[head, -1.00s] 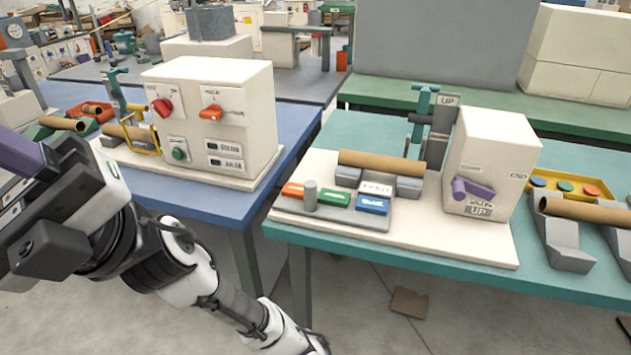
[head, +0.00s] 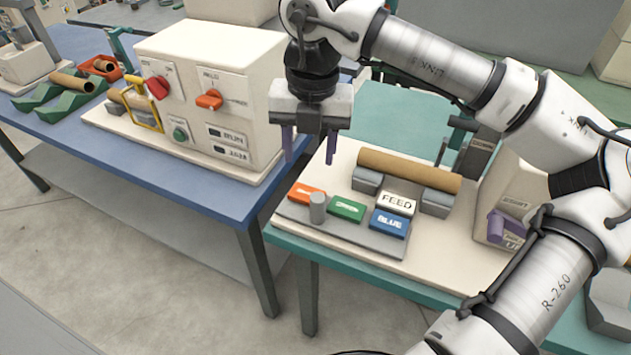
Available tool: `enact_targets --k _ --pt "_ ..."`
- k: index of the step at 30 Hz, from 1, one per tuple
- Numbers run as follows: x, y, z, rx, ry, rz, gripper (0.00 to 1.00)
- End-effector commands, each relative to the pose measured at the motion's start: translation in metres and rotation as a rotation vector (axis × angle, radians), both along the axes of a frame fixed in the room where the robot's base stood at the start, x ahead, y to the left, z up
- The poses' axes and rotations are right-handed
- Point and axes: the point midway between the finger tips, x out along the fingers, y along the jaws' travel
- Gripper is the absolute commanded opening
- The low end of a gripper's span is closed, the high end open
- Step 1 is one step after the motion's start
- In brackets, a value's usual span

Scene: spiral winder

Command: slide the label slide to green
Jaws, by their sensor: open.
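The label slide's grey knob (head: 318,207) stands upright on a grey panel (head: 380,243) at the front left of the cream base. Behind and beside it are an orange label (head: 306,193), a green label (head: 346,208) and a blue label (head: 389,222). The knob is near the right end of the orange label, left of the green one. My gripper (head: 309,155) points down with its two purple fingers apart and empty. In the picture it is above the knob, apart from it and near the gap between the benches.
A white FEED label (head: 397,202) is behind the blue one. A cardboard tube (head: 408,170) rests on grey supports behind the panel. A cream box with a purple lever (head: 500,227) is at right, partly hidden by my arm. A control box (head: 210,95) stands on the blue bench at left.

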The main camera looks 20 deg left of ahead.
Motion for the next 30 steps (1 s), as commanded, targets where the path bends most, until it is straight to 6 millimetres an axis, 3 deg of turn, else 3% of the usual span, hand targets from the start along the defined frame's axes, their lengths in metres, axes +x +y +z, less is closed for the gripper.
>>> enact_targets --k 3,7,21,30 --pt "0.009 -0.013 -0.001 -0.044 -0.024 -0.049 0.48" --pt "0.009 -0.013 -0.014 -0.045 -0.022 -0.049 0.48" --pt "0.007 -0.012 -0.107 -0.041 -0.019 -0.044 0.48" --pt "0.008 -0.011 -0.135 -0.041 -0.022 -0.045 0.48"
